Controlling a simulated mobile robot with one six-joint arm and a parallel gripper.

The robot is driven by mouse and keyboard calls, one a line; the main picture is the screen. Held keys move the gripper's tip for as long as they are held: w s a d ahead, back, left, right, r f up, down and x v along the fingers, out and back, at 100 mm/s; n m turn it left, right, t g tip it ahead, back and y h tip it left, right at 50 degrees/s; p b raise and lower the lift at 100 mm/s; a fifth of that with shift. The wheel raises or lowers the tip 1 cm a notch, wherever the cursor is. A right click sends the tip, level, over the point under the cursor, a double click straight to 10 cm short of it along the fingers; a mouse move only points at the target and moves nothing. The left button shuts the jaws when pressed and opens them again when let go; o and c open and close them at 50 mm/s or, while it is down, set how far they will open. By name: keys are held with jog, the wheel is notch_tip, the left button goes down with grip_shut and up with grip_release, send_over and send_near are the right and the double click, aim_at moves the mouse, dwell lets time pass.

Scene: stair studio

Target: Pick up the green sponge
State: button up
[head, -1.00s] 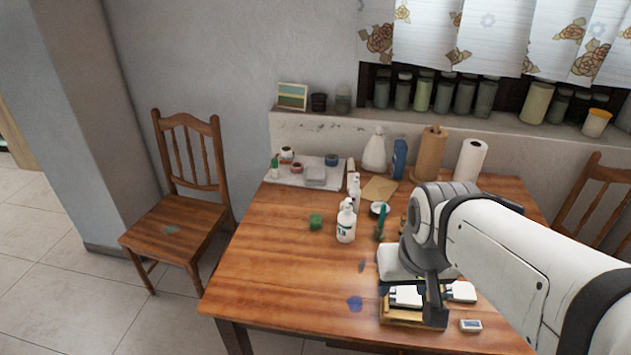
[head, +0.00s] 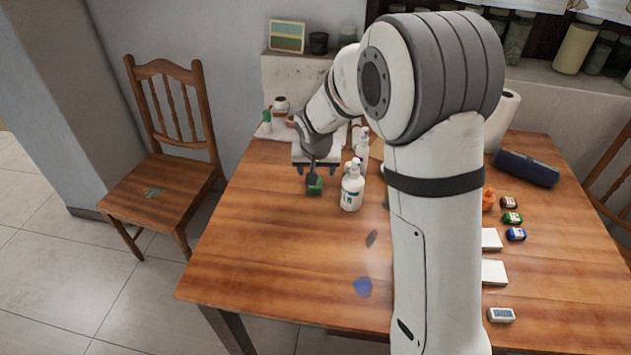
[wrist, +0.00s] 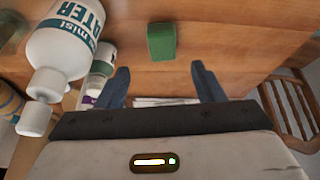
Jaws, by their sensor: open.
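The green sponge (head: 315,185) lies on the wooden table in the head view, left of the white bottles. It also shows in the wrist view (wrist: 161,42) as a small green block. My gripper (head: 316,172) is above it, pointing down, and partly covers it in the head view. In the wrist view my gripper (wrist: 160,84) has its two dark fingers spread. The sponge appears beyond the fingertips, roughly between their lines, and nothing is held.
A white pump bottle (head: 352,187) stands close to the right of the sponge; its "WATER" label shows in the wrist view (wrist: 72,35). A wooden chair (head: 160,190) stands left of the table (head: 270,240). The table's front left is mostly clear. My arm hides its middle.

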jog(key=x, duration=0.7)
jog(key=shift+w+a+f, duration=0.15)
jog(key=shift+w+f, duration=0.1)
jog(key=shift+f, duration=0.05)
jog(key=shift+c, duration=0.3)
jog(key=c, duration=1)
notch_tip(320, 180, up, 10)
jog(key=shift+p, duration=0.35)
